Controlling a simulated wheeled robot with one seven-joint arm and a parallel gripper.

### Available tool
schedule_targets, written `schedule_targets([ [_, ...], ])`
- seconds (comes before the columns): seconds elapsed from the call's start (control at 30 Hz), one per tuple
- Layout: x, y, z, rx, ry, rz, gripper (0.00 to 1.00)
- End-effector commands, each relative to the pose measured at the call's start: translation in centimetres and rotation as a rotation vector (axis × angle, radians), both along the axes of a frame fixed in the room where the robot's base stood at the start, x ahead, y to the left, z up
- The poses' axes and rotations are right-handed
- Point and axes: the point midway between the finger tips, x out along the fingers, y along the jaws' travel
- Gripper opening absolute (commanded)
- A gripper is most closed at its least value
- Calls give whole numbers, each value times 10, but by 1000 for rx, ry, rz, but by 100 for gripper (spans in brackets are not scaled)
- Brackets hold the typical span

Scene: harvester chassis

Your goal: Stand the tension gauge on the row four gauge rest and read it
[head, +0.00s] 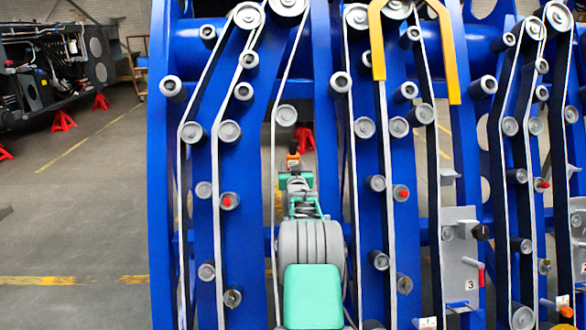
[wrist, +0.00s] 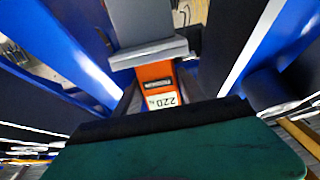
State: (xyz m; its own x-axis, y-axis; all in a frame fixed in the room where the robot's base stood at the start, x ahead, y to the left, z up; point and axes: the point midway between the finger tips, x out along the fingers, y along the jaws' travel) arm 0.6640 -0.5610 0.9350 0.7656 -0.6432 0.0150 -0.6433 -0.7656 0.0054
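The tension gauge (wrist: 155,74) is an orange body with a dark label and a white display, upside down in the wrist view, that seems to read 220 N. It sits between the grey finger and the dark green-backed part of my gripper (wrist: 160,88). In the head view, a small orange part of the gauge (head: 293,157) shows at the tip of my gripper (head: 294,165), in a gap between blue uprights. My gripper appears shut on it. I cannot make out a rest marked four; my arm covers part of that area.
Blue chassis uprights (head: 175,130) with pale belts and grey rollers (head: 286,115) stand close on both sides of my gripper. A grey plate marked 3 (head: 458,250) with a red handle is on the right. Open floor (head: 70,220) lies left; red stands (head: 62,120) are behind.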

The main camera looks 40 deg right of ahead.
Motion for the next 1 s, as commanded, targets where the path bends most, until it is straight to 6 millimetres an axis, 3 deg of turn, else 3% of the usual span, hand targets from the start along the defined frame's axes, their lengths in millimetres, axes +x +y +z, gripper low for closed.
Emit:
schedule_targets([
  [0.2,0,0,-1,1,2,0,66],
  [0.53,-3,3,-3,4,5,0,67],
  [1.0,-58,49,-3,2,2,0,67],
])
